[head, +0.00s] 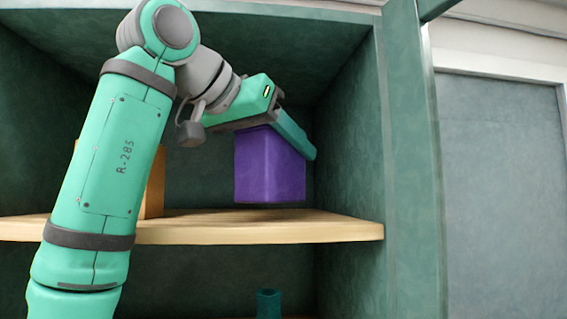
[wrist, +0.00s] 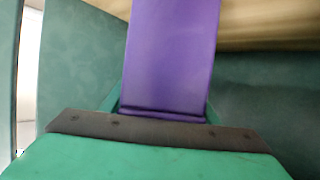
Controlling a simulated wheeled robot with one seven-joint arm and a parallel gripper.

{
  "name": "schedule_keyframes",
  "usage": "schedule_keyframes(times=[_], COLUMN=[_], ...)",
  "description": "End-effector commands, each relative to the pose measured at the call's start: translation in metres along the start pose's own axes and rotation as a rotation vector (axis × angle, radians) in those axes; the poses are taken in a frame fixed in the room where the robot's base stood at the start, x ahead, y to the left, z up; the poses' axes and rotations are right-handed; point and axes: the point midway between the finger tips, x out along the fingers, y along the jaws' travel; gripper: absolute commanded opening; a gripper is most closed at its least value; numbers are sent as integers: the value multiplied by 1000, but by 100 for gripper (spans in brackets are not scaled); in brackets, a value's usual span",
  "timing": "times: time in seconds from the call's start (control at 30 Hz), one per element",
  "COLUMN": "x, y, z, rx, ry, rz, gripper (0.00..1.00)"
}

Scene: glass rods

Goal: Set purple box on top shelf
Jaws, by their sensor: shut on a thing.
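The purple box (head: 268,168) is in the grip of my green gripper (head: 291,135) in the head view. The box looks upright and hangs just above the wooden shelf (head: 260,229), inside the cabinet near its right wall. A small gap seems to show between its bottom edge and the shelf board; I cannot tell exactly how large. In the wrist view the purple box (wrist: 170,60) fills the middle, between the jaws. The far finger is mostly hidden behind the box.
A tan, wood-coloured object (head: 155,182) stands on the shelf, largely hidden behind my arm. A dark teal cylinder (head: 268,303) stands in the compartment below. The cabinet's right side wall (head: 350,150) is close to the box. Bare board shows in front of the box.

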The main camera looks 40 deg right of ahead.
Motion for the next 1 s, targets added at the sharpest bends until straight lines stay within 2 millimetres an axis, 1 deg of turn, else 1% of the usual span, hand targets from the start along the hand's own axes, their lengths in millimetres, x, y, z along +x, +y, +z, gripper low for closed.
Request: schedule_keyframes(times=[0.03,0.1,0.2,0.6,0.63,0.7,1.0], x=[3,6,8,10,10,10,9], y=[-1,-1,0,0,0,0,0], z=[7,14,21,25,25,25,24], rx=[0,-1,0,-1,-1,-1,-2], ry=[0,0,0,0,-1,-1,-1], rz=[0,1,1,1,1,1,1], gripper=[20,20,20,20,59,73,73])
